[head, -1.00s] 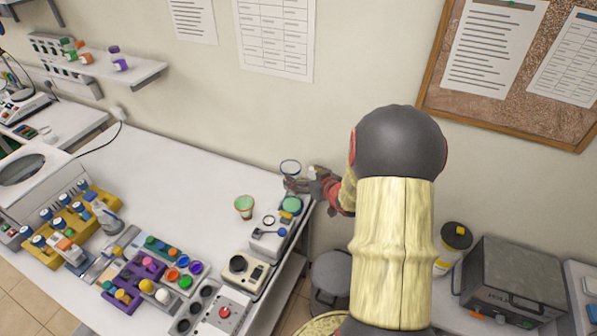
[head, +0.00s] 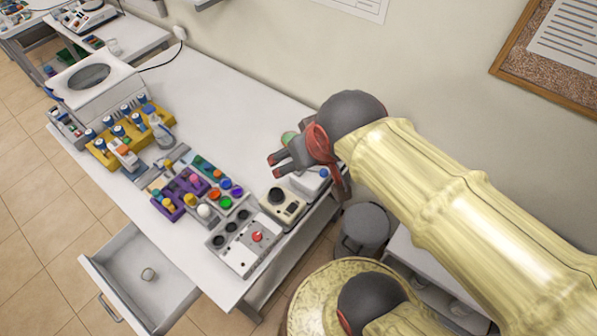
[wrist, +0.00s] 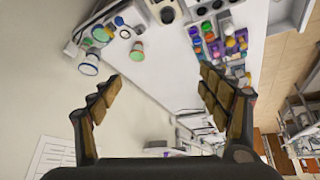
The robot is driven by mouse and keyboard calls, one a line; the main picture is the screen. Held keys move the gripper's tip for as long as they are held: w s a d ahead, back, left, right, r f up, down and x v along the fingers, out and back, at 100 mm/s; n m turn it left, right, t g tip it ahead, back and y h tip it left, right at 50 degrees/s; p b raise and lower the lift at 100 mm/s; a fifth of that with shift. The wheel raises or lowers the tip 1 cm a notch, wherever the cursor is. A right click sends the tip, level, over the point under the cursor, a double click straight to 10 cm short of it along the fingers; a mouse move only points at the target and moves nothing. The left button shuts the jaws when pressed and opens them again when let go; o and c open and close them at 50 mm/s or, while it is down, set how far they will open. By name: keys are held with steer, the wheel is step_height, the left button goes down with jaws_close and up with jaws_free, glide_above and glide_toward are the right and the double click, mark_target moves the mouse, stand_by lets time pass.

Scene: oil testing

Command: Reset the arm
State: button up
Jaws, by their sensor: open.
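My gripper (head: 277,164) is in the head view above the right end of the white table, to the left of the dark elbow joint of my arm. In the wrist view my gripper (wrist: 160,78) has its two fingers spread wide, with nothing between them but the table behind. A clear cup with a blue-green rim (wrist: 89,64) and a green-topped cup (wrist: 137,51) stand on the table beyond the left finger, apart from it. In the head view the arm mostly hides this corner; only a bit of green shows beside the arm.
The white table (head: 225,110) holds a purple rack (head: 190,185), a yellow rack (head: 100,155), a beige device (head: 282,204) and a panel with a red button (head: 257,236). An open drawer (head: 120,262) juts out at the front. A grey bin (head: 365,228) stands right of the table.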

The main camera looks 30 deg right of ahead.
steer(key=shift+n+g+y, duration=0.3)
steer(key=shift+g+y, duration=0.1)
steer(key=s+a, duration=0.3)
steer(key=shift+s, duration=0.35)
